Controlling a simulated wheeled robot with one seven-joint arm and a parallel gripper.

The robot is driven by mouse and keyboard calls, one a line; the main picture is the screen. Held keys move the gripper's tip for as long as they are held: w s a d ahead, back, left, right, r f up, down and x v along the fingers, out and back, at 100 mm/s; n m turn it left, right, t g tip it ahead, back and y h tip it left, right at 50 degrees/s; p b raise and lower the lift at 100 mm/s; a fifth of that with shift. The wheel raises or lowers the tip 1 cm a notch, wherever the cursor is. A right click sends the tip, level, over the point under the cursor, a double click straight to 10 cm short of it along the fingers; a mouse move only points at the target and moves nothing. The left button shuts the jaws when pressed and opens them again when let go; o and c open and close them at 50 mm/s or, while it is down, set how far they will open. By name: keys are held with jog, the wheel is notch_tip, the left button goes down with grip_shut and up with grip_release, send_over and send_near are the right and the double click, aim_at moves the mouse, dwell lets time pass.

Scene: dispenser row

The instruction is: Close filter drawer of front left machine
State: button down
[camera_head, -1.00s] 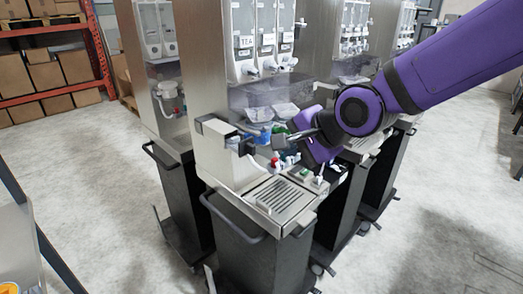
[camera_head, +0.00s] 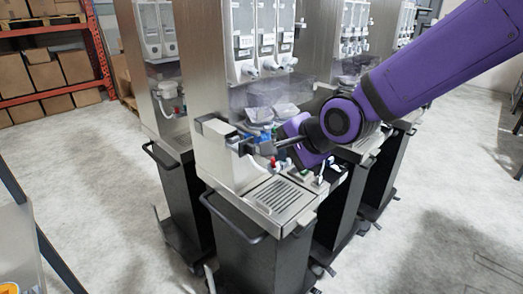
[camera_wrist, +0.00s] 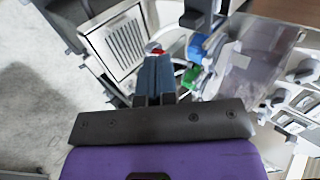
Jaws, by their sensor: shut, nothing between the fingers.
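The front left machine (camera_head: 210,60) is a tall metal dispenser on a dark wheeled cabinet. Its filter drawer (camera_head: 216,129) seems to be the light box with dark parts sticking out at the machine's left side, above the drip tray; how far out it is, I cannot tell. My gripper (camera_head: 259,148) is shut and empty, close to the drawer's right side. I cannot tell whether they touch. In the wrist view the shut fingers (camera_wrist: 155,76) point toward the tray area, with a dark block (camera_wrist: 200,14), perhaps part of the drawer, ahead to the right.
The slotted drip tray (camera_head: 278,194) lies below my gripper. Small red, green and blue items (camera_wrist: 196,47) are crowded close beside the fingers. More machines stand behind and to the right. The floor (camera_head: 110,250) at left is open.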

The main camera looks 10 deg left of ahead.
aim_at(246, 141)
jog(key=shift+w+a+f, duration=0.4)
jog(key=shift+w+a, duration=0.25)
jog(key=shift+a, duration=0.2)
jog(key=shift+w+a+f, duration=0.4)
jog(key=shift+w+a, duration=0.3)
jog(key=shift+a, duration=0.15)
jog(key=shift+w+a+f, duration=0.4)
jog(key=shift+w+a, duration=0.25)
jog(key=shift+a, duration=0.2)
jog(key=w+a, duration=0.1)
jog(key=a, duration=0.1)
jog(key=w+a, duration=0.2)
jog(key=shift+w+a, duration=0.15)
jog(key=shift+a, duration=0.05)
jog(key=shift+w+a+r, duration=0.1)
jog(key=shift+w+a, duration=0.05)
jog(key=shift+w, duration=0.05)
jog(key=shift+r, duration=0.2)
jog(key=v, duration=1)
jog(key=shift+d, duration=0.25)
